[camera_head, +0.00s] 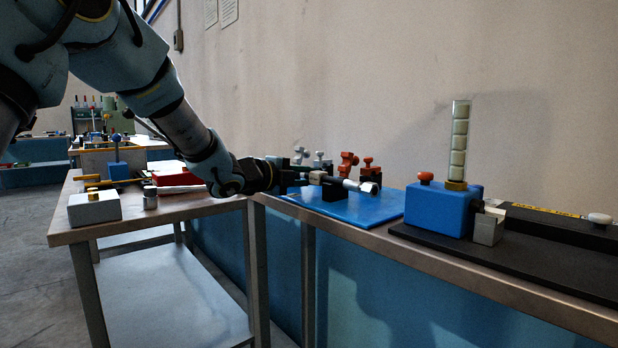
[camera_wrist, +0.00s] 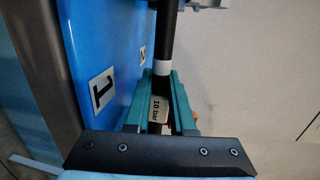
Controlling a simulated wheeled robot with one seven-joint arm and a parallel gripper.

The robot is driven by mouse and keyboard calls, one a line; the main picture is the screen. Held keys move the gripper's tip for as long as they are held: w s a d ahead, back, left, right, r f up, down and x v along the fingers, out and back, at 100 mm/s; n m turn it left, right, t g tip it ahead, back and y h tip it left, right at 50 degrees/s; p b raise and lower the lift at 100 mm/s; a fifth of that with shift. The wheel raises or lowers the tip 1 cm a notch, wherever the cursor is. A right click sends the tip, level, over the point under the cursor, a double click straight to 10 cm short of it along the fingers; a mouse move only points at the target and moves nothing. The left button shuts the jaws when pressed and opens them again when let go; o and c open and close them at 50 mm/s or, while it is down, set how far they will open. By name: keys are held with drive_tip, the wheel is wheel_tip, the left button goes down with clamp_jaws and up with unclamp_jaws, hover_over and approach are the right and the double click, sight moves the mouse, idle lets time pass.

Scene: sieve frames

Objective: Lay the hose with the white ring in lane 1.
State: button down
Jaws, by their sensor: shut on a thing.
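My gripper (camera_wrist: 161,82) is shut on a black hose (camera_wrist: 167,30) that carries a white ring (camera_wrist: 162,68) just beyond the fingertips. A "10 bar" tag (camera_wrist: 155,108) shows between the teal fingers. In the head view my gripper (camera_head: 283,174) is at the near left of the blue board (camera_head: 378,207), and a hose with a bright metal end (camera_head: 368,187) reaches right from it, above or on the board. In the wrist view the blue board (camera_wrist: 105,30) bears a "1" plate (camera_wrist: 102,91) and a partly hidden "2" plate (camera_wrist: 142,55). Contact between hose and board cannot be told.
Red-brown clamps (camera_head: 347,164) and grey clamps (camera_head: 320,160) stand at the board's back. Right of it, a blue block (camera_head: 437,208) with a tall clear tube (camera_head: 458,140) stands on a dark mat. A left table holds a white box (camera_head: 94,207) and a red tray (camera_head: 180,179).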

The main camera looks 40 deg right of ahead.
drive_tip(key=c, duration=0.7)
unclamp_jaws()
drive_tip(key=shift+f, duration=0.1)
drive_tip(key=a, duration=0.3)
drive_tip(key=a+r, duration=0.1)
drive_tip(key=a, duration=0.6)
drive_tip(key=shift+s+a+r, duration=0.1)
drive_tip(key=shift+a+r, duration=0.2)
drive_tip(key=shift+a, duration=0.1)
